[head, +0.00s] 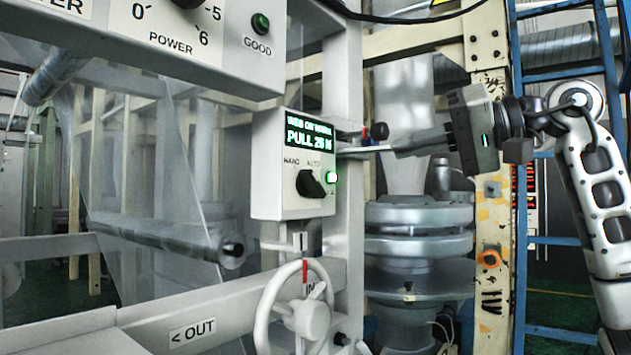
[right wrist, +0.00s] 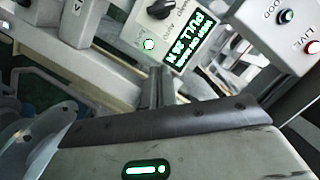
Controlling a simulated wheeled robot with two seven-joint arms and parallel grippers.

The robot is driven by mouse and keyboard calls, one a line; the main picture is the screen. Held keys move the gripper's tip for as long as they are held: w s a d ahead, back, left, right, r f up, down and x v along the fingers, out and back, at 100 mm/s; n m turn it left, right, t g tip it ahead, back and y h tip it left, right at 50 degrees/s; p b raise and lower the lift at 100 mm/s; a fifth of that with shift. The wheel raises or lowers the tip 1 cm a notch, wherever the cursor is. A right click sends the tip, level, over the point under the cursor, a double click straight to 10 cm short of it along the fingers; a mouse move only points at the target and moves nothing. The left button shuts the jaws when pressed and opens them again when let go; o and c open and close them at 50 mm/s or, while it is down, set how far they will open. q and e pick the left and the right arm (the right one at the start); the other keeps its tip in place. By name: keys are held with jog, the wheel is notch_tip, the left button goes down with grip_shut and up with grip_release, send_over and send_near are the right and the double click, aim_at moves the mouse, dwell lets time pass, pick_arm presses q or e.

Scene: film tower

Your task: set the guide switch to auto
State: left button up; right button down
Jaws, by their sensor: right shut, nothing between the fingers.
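The guide switch is a black knob (head: 310,184) on the front of a white box (head: 265,190), below the labels HAND on the left and AUTO on the right. I cannot clearly tell which label it points to. A green lamp (head: 331,177) glows to its right. The box's display (head: 309,133) reads PULL with a number. My right gripper (head: 346,151) is shut and empty, its tips just right of the box, apart from the knob. The right wrist view shows the knob (right wrist: 161,9) and lit lamp (right wrist: 149,44) beyond the fingers. My left gripper is not in view.
A red-tipped black part (head: 378,131) sits close above my right fingers. A white handwheel (head: 300,310) stands below the box. A larger panel (head: 190,35) with a POWER dial hangs at upper left. Rollers and clear film (head: 150,160) fill the left.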

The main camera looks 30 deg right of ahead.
aim_at(311, 184)
jog(key=p+x, duration=0.1)
jog(key=x, duration=0.8)
jog(key=shift+w+a, duration=0.15)
jog(key=shift+a, duration=0.15)
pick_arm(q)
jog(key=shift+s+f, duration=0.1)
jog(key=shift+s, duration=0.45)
pick_arm(e)
jog(key=a+f, duration=0.1)
jog(key=s+a+f, duration=0.1)
jog(key=shift+a+f, duration=0.3)
jog(key=shift+f, duration=0.1)
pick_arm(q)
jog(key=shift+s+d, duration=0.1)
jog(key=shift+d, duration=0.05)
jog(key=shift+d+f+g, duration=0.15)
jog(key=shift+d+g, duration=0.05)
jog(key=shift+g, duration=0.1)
pick_arm(e)
jog(key=shift+f+m, duration=0.15)
jog(key=shift+m, duration=0.35)
